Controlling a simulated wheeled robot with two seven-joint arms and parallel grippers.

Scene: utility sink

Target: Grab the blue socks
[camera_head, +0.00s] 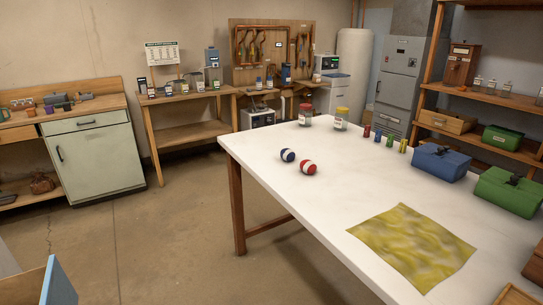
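A small rolled blue bundle with a white band (288,155), which looks like the blue socks, lies on the white table (262,141) near its left edge. A similar red bundle with a white band (308,167) lies just to its right and nearer to me, with a small gap or slight contact that I cannot make out. Neither of my grippers shows in the head view, so nothing is seen holding the socks.
Two jars, one red-lidded (305,117) and one yellow-lidded (341,118), stand behind the bundles. Several small coloured cylinders, a blue toolbox (440,162) and a green toolbox (507,190) line the right side. A yellow cloth (412,246) lies flat in front. The table between is clear.

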